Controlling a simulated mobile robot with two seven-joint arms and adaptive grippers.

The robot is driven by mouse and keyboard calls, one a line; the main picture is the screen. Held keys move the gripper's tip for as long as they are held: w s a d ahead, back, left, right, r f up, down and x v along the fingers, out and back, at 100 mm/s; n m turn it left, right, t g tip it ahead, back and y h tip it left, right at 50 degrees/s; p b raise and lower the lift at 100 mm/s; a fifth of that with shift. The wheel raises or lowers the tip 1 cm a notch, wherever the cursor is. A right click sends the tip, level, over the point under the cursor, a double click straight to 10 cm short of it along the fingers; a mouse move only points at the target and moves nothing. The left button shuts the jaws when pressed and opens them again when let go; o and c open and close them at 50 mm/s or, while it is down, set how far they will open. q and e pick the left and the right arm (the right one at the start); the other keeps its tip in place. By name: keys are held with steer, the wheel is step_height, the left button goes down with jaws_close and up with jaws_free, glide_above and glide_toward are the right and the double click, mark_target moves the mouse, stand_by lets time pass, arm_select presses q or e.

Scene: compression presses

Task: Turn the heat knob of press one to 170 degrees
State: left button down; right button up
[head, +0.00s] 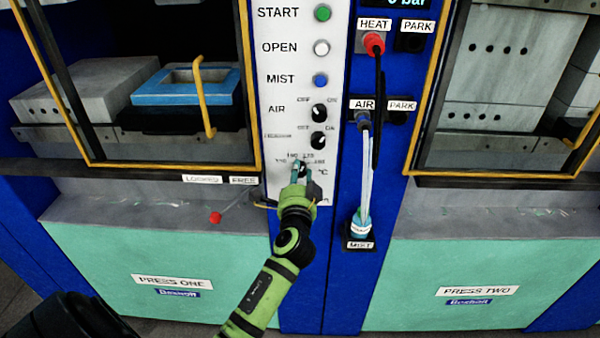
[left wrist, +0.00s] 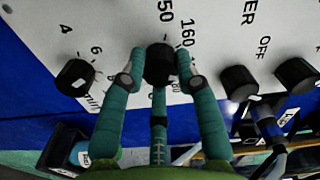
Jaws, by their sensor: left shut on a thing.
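The heat knob (left wrist: 160,64) of press one is a black round knob on the white panel, with printed numbers around it. In the left wrist view "160" and part of another number ending in "50" are readable above it; numbers to its right are partly hidden by a finger. In the head view the left gripper (head: 303,177) reaches up to the °C dial at the panel's bottom, largely covering the knob. The knob's exact setting cannot be read. My right gripper is not in view.
A black timer knob (left wrist: 75,77) sits left of the heat knob, and another black knob (left wrist: 238,82) sits right. Above are the AIR knob (head: 319,111) and START button (head: 322,13). A red-tipped lever (head: 216,217) is left; hoses (head: 365,180) hang right.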

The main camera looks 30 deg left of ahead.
arm_select(q)
steer(key=shift+a+f, duration=0.1)
steer(key=shift+f, duration=0.2)
steer(key=c, duration=1)
jaws_free()
steer(key=shift+o, duration=0.5)
steer(key=shift+s+a+r, duration=0.1)
steer(key=shift+r, duration=0.05)
steer(key=v, duration=1.2)
